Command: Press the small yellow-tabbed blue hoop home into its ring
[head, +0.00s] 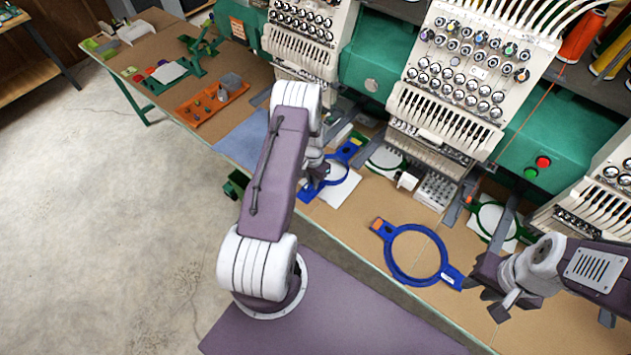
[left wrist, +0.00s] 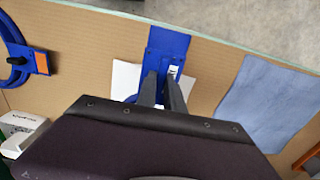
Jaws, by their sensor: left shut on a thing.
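A blue hoop (head: 341,152) lies over white cloth (head: 341,189) on the table, left of centre in the head view. My left gripper (head: 312,186) is shut on its near blue bracket; the left wrist view shows both fingers (left wrist: 160,92) on the blue bracket (left wrist: 167,45). My arm and gripper body hide part of this hoop, and I cannot make out a yellow tab or its seating. A larger-looking blue hoop (head: 391,262) with an orange tab (head: 377,224) lies to the right. My right gripper (head: 488,294) is beside that hoop's bracket; its jaw opening is unclear.
Embroidery machines (head: 455,65) stand along the back. Green-fitted hoops with white cloth (head: 492,218) lie beneath them. A blue-grey cloth (head: 245,140) and an orange tray (head: 212,100) lie to the left. The table's front edge is close to the held hoop.

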